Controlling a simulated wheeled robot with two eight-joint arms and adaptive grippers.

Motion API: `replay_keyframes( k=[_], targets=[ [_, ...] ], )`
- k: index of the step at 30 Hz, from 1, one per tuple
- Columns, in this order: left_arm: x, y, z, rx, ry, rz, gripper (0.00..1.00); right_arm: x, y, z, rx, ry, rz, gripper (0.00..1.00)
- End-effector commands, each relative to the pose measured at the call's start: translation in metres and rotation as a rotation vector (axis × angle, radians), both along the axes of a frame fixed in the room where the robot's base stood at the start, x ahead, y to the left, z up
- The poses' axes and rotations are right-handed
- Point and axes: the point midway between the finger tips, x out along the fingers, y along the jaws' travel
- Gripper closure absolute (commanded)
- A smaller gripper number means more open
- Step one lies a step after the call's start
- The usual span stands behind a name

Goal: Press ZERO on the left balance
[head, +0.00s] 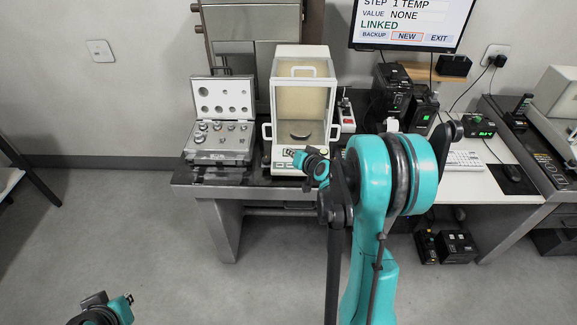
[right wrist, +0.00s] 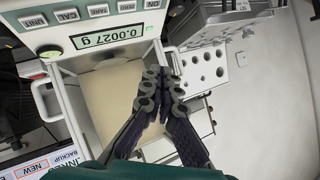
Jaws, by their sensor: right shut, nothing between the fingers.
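The left balance (head: 331,100) stands on the dark-topped table in the head view, with a glass chamber and a round pan inside. Its lit display (right wrist: 118,39), reading 0.0027 g, and a row of pale keys (right wrist: 67,15) show at the top of the right wrist view. My left gripper (head: 105,309) is at the bottom left, mostly cut off.
An open weight case (head: 222,156) stands left of the balance. Black boxes (head: 391,88) and a monitor (head: 412,22) are to the right. Another balance (head: 557,98) is partly visible at the far right. The floor at left is clear.

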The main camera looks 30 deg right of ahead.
Motion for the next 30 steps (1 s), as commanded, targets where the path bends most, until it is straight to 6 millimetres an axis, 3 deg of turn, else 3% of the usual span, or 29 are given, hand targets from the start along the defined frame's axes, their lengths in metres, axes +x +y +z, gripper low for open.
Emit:
replay_keyframes(
  k=[5, 18, 30],
  targets=[
    [0.000, 0.000, -0.010, 0.000, 0.000, 0.000, 1.00, 0.004, -0.002, -0.013, 0.000, 0.000, 0.000, 1.00],
    [0.000, 0.000, -0.053, 0.000, 0.000, 0.000, 1.00, 0.021, -0.013, -0.070, 0.000, 0.000, 0.000, 1.00],
    [0.000, 0.000, -0.063, 0.000, 0.000, 0.000, 1.00, 0.027, -0.016, -0.082, 0.000, 0.000, 0.000, 1.00]
  ],
)
